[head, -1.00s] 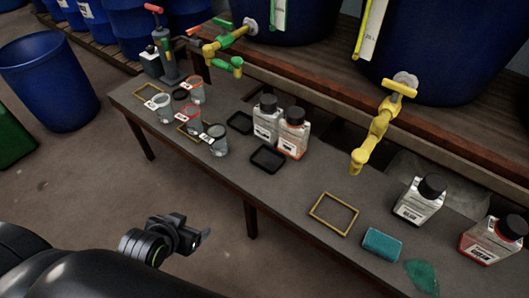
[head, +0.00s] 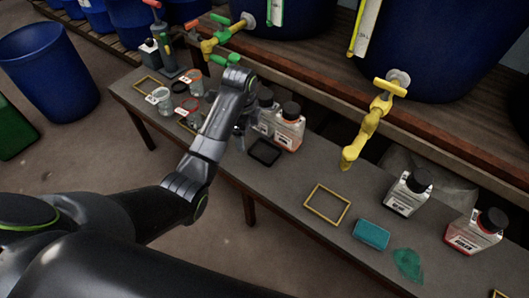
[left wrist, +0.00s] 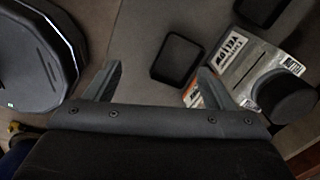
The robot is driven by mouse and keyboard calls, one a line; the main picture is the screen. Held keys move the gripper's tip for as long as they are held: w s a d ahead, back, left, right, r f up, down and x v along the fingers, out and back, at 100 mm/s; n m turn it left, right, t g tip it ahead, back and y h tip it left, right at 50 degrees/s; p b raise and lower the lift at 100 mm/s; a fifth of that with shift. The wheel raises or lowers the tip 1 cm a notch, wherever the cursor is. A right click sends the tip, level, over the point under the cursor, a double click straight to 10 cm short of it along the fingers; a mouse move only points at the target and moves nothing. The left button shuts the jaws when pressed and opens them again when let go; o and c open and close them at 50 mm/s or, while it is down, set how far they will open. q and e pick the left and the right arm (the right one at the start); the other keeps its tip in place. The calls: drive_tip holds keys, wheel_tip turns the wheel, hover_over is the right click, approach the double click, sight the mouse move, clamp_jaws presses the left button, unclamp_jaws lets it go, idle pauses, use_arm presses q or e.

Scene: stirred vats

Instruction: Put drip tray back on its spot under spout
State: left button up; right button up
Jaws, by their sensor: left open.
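A black square drip tray (head: 264,152) lies on the bench near its front edge, in front of the bottles. It also shows in the left wrist view (left wrist: 176,60). A second black tray (left wrist: 262,8) is cut off at that view's top edge; my arm hides its place in the head view. A yellow square outline (head: 327,204) lies empty on the bench below the yellow spout (head: 368,135). My left gripper (head: 240,138) is over the bench, just left of the tray. Its fingers (left wrist: 158,68) are open and empty. My right gripper is out of view.
Two capped bottles (head: 289,128) stand close behind the tray. Glass beakers (head: 164,101) stand left. The bench is clear between tray and outline.

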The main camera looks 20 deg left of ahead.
use_arm(q)
drive_tip(key=w+d+r+m, duration=0.3)
drive_tip(key=w+r+m, duration=0.1)
drive_tip(key=w+r, duration=0.15)
drive_tip(key=b, duration=0.3)
approach(260, 151)
drive_tip(key=shift+w+g, duration=0.3)
wheel_tip(260, 151, down, 6)
drive_tip(key=shift+r+b, duration=0.1)
drive_tip(key=shift+b, duration=0.8)
drive_tip(key=shift+f, duration=0.4)
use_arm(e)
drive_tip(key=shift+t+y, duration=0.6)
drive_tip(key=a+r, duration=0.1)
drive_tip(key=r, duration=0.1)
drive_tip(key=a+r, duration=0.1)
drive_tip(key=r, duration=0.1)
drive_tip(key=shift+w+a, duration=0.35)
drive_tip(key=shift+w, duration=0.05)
use_arm(q)
drive_tip(key=shift+r, duration=0.1)
drive_tip(key=c, duration=0.7)
